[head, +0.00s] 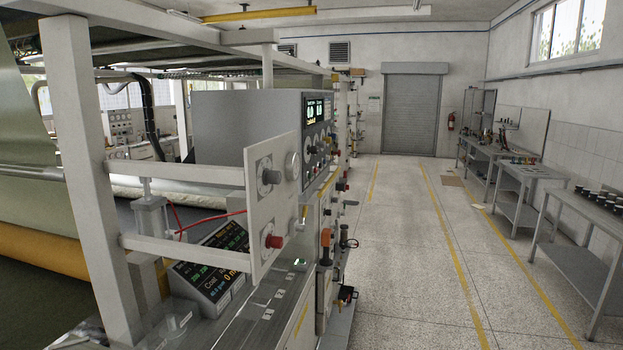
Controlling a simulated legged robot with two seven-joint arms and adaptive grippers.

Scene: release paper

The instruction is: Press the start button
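A light panel (273,205) stands at the front corner of the machine. It carries a dark round knob (271,177), a red knob or button (273,241) low down and a pale round part (292,166) at its upper right edge. A small green-lit part (299,262) shows just right of the panel, low on the machine. A farther control panel (317,125) has lit displays and several knobs. I cannot read any label, so I cannot tell which part is the start button. Neither of my grippers is in view.
Handles and a valve wheel (348,239) stick out from the machine's right side. The aisle floor (410,255) is clear between yellow lines. Metal benches (582,270) line the right wall.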

